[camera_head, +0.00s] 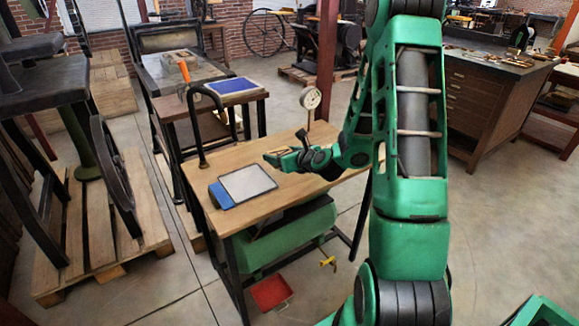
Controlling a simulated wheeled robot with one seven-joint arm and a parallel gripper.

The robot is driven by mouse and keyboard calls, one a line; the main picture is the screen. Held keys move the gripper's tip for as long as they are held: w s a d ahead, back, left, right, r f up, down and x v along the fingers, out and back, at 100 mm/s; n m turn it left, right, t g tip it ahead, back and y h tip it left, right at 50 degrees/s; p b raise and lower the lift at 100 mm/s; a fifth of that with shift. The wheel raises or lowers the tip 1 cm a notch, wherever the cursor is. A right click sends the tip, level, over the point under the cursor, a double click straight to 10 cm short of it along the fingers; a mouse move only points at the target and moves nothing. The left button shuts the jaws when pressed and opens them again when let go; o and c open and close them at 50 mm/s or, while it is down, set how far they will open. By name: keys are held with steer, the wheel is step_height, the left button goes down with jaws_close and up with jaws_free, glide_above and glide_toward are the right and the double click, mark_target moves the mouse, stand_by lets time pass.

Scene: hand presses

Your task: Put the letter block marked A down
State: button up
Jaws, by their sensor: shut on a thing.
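My gripper (273,157) is at the end of my green arm, low over the middle of the wooden bench (300,195). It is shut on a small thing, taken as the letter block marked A. The block is mostly hidden by the fingers, and its letter cannot be read at this size. I cannot tell whether the block touches the bench top.
A grey plate with a blue edge (248,183) lies at the bench's front left. A dial gauge (311,98) stands behind my gripper. A black curved handle (201,148) rises at the left edge. Bare wood lies between plate and gripper.

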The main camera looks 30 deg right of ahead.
steer(key=w+d+f, duration=0.1)
steer(key=d, duration=0.1)
steer(key=w+d+f, duration=0.4)
steer(key=shift+d+f, duration=0.1)
steer(key=shift+d, duration=0.3)
steer(key=shift+f, duration=1.95)
steer(key=o, duration=1)
steer(key=shift+f, duration=0.1)
steer(key=shift+c, duration=0.2)
